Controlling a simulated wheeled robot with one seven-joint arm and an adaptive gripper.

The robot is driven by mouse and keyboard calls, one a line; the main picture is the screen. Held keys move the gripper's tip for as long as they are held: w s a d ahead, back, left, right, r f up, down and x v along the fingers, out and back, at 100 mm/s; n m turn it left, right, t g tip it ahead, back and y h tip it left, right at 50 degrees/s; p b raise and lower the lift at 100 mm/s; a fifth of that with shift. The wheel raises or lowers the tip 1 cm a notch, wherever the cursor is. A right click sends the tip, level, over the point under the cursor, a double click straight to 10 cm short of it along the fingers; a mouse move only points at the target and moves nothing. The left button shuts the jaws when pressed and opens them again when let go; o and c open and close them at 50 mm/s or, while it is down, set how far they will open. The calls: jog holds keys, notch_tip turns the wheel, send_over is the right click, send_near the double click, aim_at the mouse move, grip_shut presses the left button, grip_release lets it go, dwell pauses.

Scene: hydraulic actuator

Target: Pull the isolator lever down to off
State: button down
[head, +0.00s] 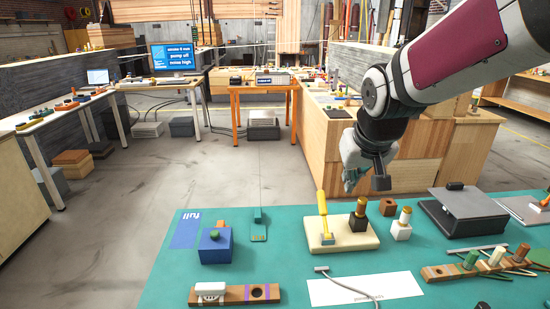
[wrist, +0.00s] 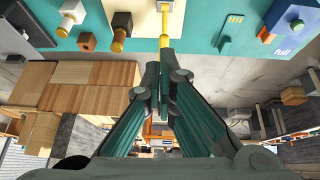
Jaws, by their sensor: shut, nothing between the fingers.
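The yellow lever (head: 321,203), which looks like the isolator lever, stands up from a blue-grey bracket (head: 327,239) on a cream board (head: 350,241). It leans slightly left in the head view. In the wrist view the lever (wrist: 165,20) shows at the top, straight beyond my fingertips. My gripper (head: 364,188) hangs behind and above the board, right of the lever's top in the head view. In the wrist view my gripper (wrist: 165,62) is shut with its fingertips together and holds nothing. I see no contact with the lever.
A black block with a brass cylinder (head: 360,212) stands on the board, right of the lever. A white block with a brass knob (head: 402,224) and a brown block (head: 388,205) stand further right. A blue box (head: 216,245) is left. Bare teal mat (head: 285,225) lies left of the board.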

aim_at(320, 201)
jog(key=w+f, duration=0.5)
jog(key=w, duration=0.4)
jog(key=shift+w+a+f+t+y, duration=0.25)
jog(key=shift+w+a+t+y, duration=0.05)
jog(key=shift+w+a, duration=0.1)
jog(key=shift+f, duration=0.1)
jog(key=x, duration=1.3)
jog(key=shift+w+f, duration=0.2)
jog(key=shift+f, duration=0.15)
jog(key=shift+w, duration=0.1)
